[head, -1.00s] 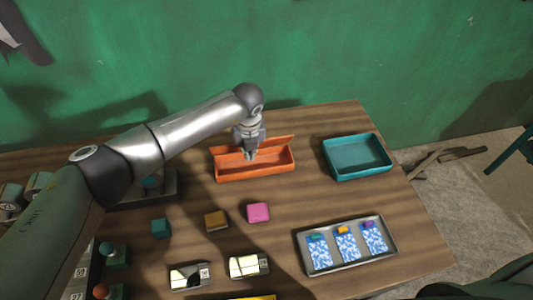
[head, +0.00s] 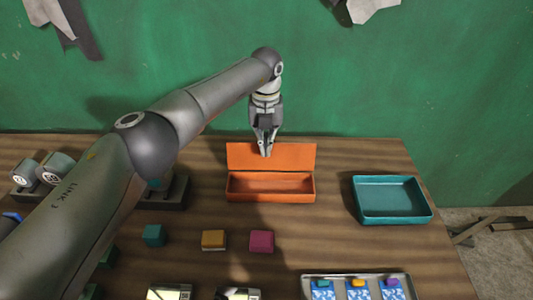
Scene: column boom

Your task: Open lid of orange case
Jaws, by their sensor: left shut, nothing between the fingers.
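The orange case (head: 270,196) sits near the back of the wooden table in the head view. Its lid (head: 298,157) stands raised along the case's back edge, and the inside of the case shows empty. My left gripper (head: 266,154) points down in front of the raised lid, with its fingers shut and empty. Its tips overlap the lid in the picture; I cannot tell whether they touch it. My right gripper does not show.
A teal tray (head: 391,218) stands to the right of the case. A teal block (head: 154,235), an orange block (head: 213,240) and a pink block (head: 261,241) lie in front. A metal tray (head: 306,289) with blue patterned cards is at the front right.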

